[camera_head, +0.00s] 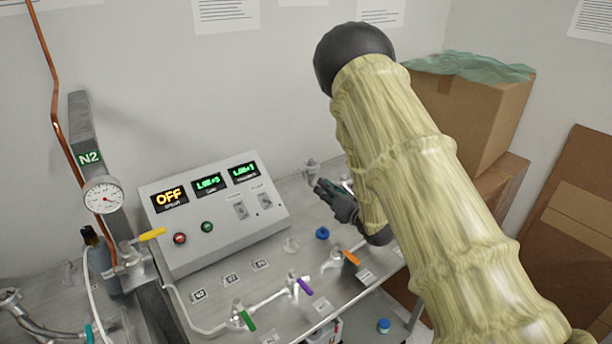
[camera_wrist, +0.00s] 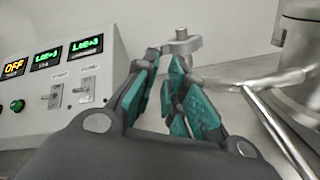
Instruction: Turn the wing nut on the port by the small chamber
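A small metal port fitting (camera_wrist: 182,43) with a short knob-like top stands just beyond my fingertips in the wrist view. It also shows in the head view (camera_head: 311,168), left of my gripper. I cannot make out the wing nut's wings clearly. A metal cylindrical vessel (camera_wrist: 301,50), perhaps the small chamber, stands at the right with pipes beside it. My gripper (camera_wrist: 167,62) has teal pads and is partly open, with an empty gap between the fingers. In the head view my gripper (camera_head: 322,188) is low over the bench, and my arm hides what lies behind it.
A control box (camera_head: 213,208) with lit displays and switches stands left of my gripper. Valves with purple (camera_head: 304,287), green (camera_head: 246,319) and orange (camera_head: 351,258) handles line the front. A cardboard box (camera_head: 470,110) is behind my arm.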

